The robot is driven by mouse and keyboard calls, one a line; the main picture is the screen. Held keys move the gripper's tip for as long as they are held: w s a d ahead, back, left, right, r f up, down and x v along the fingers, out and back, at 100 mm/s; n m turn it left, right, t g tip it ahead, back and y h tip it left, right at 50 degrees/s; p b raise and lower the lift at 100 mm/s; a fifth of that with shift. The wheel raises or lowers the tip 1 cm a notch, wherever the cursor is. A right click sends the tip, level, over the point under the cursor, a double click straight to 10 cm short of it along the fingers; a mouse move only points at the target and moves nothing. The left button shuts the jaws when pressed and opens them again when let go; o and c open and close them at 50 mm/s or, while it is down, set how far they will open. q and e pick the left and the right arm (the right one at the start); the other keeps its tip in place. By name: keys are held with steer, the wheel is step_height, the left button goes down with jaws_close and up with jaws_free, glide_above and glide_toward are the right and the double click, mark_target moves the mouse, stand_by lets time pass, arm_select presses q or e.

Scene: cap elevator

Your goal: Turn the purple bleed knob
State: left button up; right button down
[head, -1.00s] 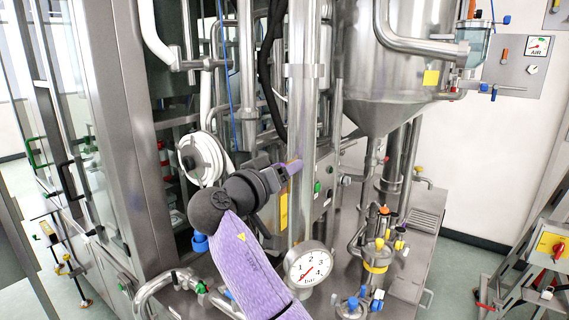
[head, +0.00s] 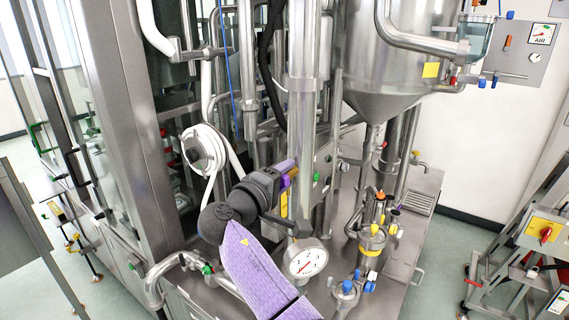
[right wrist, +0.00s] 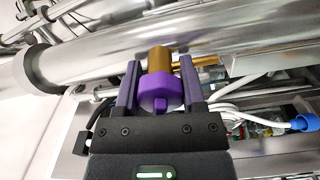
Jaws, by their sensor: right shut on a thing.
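The purple bleed knob (right wrist: 160,97) sits on a brass valve body (right wrist: 159,60) beside a large steel pipe in the right wrist view. My right gripper (right wrist: 160,80) has its two purple fingers on either side of the knob and is shut on it. In the head view my right gripper (head: 287,176) reaches in at the end of my purple-sleeved arm, beside the vertical steel column. Its fingers largely hide the knob there. My left gripper is not in view.
A round pressure gauge (head: 305,262) stands below my right gripper. The thick steel column (head: 302,130) is close beside it. A coiled white hose (head: 203,150) hangs to the left. A conical steel tank (head: 385,80) is at the back right.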

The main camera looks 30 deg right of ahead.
steer(key=n+p, duration=0.2)
steer(key=n, duration=0.1)
steer(key=shift+r+p, duration=0.2)
steer(key=shift+p, duration=0.1)
steer(key=shift+f+n+p, duration=0.15)
steer(key=shift+n+p, duration=0.55)
steer(key=shift+n, duration=0.2)
steer(key=shift+f, duration=0.1)
steer(key=shift+c, duration=0.9)
jaws_free()
steer(key=shift+a, duration=0.15)
steer(key=b+v, duration=0.3)
steer(key=v, duration=0.6)
steer(key=shift+s+a, duration=0.15)
steer(key=shift+a, duration=0.2)
